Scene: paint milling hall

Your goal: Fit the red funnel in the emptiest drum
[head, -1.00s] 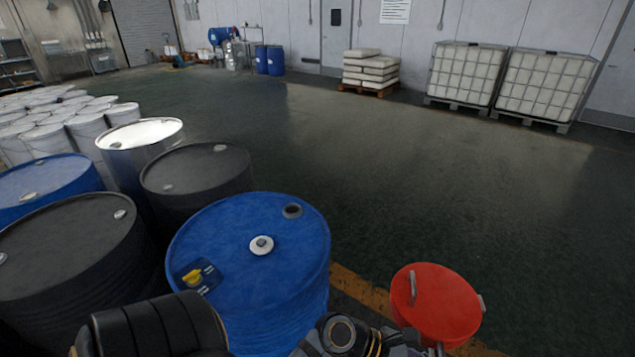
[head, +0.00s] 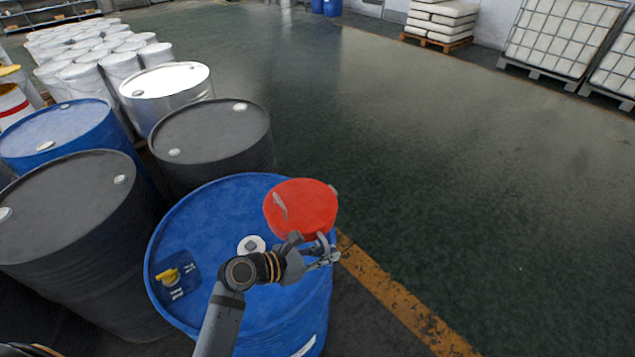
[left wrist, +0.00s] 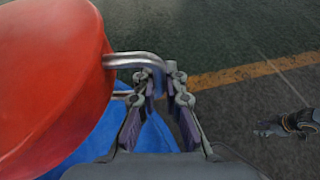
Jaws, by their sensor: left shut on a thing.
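My left gripper (head: 322,252) is shut on the side handle of the red funnel (head: 300,206). The funnel hangs over the right rim of the front blue drum (head: 200,225); its spout and the drum's open bung hole are hidden. The drum lid has a white cap (head: 251,246) and a yellow fitting (head: 168,277) on a dark patch. In the left wrist view, the red funnel (left wrist: 45,75) fills the left side, and its metal handle (left wrist: 130,60) runs between my fingers (left wrist: 160,88). My right gripper (left wrist: 268,129) shows small at the right; its opening is unclear.
Dark drums (head: 65,205) (head: 212,135), another blue drum (head: 55,128) and a steel drum (head: 165,82) stand close on the left and behind. White pails (head: 80,75) stand beyond. Open floor lies to the right, with a yellow line (head: 400,300).

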